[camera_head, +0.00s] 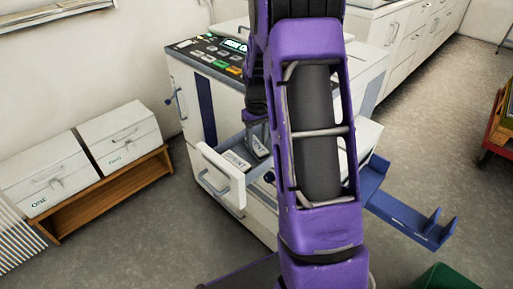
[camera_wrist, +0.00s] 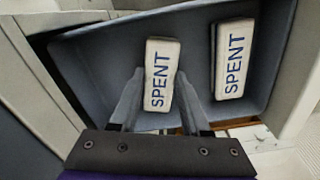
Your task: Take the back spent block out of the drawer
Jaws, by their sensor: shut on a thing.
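The drawer (camera_head: 217,178) is pulled out of the white machine and is grey inside, as the wrist view (camera_wrist: 100,62) shows. Two white blocks with blue SPENT lettering show in the wrist view. My gripper (camera_wrist: 160,88) is shut on the left one, the back spent block (camera_wrist: 161,62), with a finger on each long side. The other spent block (camera_wrist: 233,60) stands to the right, apart from my fingers. In the head view my gripper (camera_head: 258,147) is inside the drawer, behind the front spent block (camera_head: 237,160). I cannot tell whether the held block touches the drawer floor.
The white machine (camera_head: 182,97) has a button panel on top. A blue tray (camera_head: 405,212) juts out at its right. Two white boxes, ONE (camera_head: 45,175) and TWO (camera_head: 122,138), stand on a low wooden bench (camera_head: 110,193) at left. Floor (camera_head: 150,245) in front is clear.

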